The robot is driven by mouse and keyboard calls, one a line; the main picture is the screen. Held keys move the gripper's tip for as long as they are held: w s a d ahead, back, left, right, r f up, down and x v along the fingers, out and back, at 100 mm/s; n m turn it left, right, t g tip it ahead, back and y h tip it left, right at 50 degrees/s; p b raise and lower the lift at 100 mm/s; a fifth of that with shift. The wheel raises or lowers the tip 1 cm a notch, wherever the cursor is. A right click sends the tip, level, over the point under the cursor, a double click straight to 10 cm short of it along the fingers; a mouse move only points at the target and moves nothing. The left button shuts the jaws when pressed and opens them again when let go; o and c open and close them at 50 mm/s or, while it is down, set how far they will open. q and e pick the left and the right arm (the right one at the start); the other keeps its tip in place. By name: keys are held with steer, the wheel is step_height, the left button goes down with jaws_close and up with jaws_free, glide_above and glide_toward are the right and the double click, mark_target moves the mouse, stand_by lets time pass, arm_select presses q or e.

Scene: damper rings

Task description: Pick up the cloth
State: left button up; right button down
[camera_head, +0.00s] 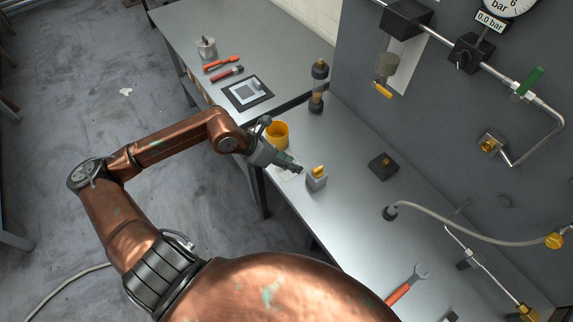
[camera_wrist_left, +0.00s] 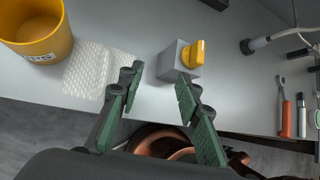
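The cloth (camera_wrist_left: 90,75) is white and quilted. It lies flat on the grey bench between the yellow cup and the grey block in the left wrist view, and the left finger covers its right edge. In the head view only a pale part of the cloth (camera_head: 289,177) shows under my gripper. My left gripper (camera_head: 297,168) is over the bench edge beside the cloth. In the left wrist view its green-padded fingers (camera_wrist_left: 159,84) are spread wide with nothing between them. My right gripper is not in view.
A yellow cup (camera_head: 278,134) stands close behind my left gripper. A grey block with a yellow knob (camera_head: 317,179) is just to its right. An amber-and-black cylinder (camera_head: 319,85), a small dark box (camera_head: 383,166) and a wrench (camera_head: 408,284) are also on the bench.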

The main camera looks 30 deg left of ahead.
arm_select(q)
steer(key=a+f+y, duration=0.1)
steer(key=a+y, duration=0.2)
steer(key=a, duration=0.4)
steer(key=x, duration=0.8)
steer(key=shift+d+b, duration=0.2)
steer(key=shift+b, duration=0.2)
steer(key=shift+s, duration=0.1)
jaws_close()
